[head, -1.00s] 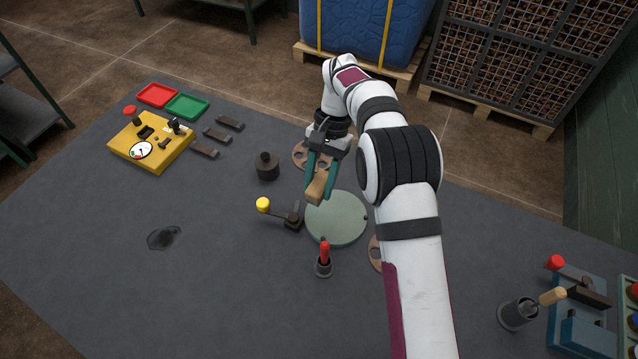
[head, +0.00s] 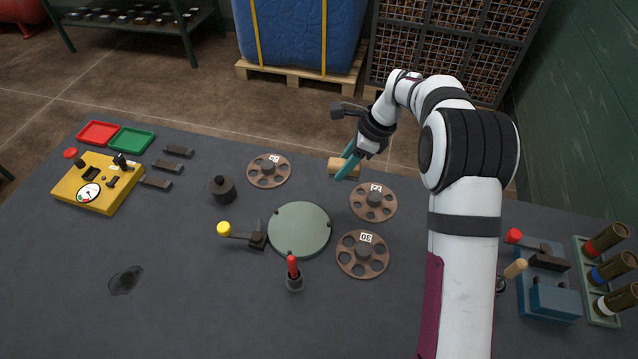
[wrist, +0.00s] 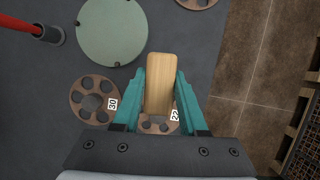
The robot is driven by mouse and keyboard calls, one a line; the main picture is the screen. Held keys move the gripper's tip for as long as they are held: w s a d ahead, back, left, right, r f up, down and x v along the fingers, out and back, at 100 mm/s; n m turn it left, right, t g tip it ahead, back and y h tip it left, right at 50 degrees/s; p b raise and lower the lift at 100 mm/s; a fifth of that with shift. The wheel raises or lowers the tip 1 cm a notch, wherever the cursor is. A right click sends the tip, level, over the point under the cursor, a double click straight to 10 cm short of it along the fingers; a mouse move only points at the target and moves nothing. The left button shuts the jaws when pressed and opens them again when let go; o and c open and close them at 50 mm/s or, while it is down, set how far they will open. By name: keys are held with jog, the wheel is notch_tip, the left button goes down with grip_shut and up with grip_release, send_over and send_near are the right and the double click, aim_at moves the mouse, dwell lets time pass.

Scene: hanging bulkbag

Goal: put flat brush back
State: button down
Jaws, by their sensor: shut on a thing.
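My gripper (head: 347,169) has teal fingers shut on a pale wooden, block-like piece, which I take for the flat brush (head: 336,165). I can make out no bristles. It is held in the air near the table's back edge, behind the spoked disc marked 22 (head: 373,203). In the wrist view the flat brush (wrist: 159,85) lies lengthwise between the fingers, its far end beyond the fingertips, above that disc. A wooden handle (head: 515,268) stands at the right; its holder is mostly hidden by my arm.
A round green plate (head: 299,230) lies mid-table, with a red-handled tool in a cup (head: 294,272) in front. Discs marked 30 (head: 362,254) and 50 (head: 268,170) lie nearby. A blue fixture (head: 548,290) and a rack of tubes (head: 600,280) stand right.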

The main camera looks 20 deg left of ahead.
jog(key=w+d+m+t, duration=0.2)
jog(key=w+d+m, duration=0.1)
jog(key=d+m, duration=0.2)
jog(key=shift+m+h, duration=0.3)
jog(key=a+f, duration=0.2)
jog(key=a, duration=0.1)
jog(key=a+f, duration=0.2)
jog(key=a, duration=0.2)
jog(key=w+a+f, duration=0.1)
jog(key=a+f, duration=0.1)
jog(key=a, duration=0.2)
jog(key=shift+a+f, duration=0.1)
jog(key=shift+a, duration=0.05)
notch_tip(320, 180, down, 4)
jog(key=shift+w+a, duration=0.1)
jog(key=shift+a, duration=0.05)
jog(key=shift+f, duration=0.15)
jog(key=shift+c, duration=2.2)
grip_release()
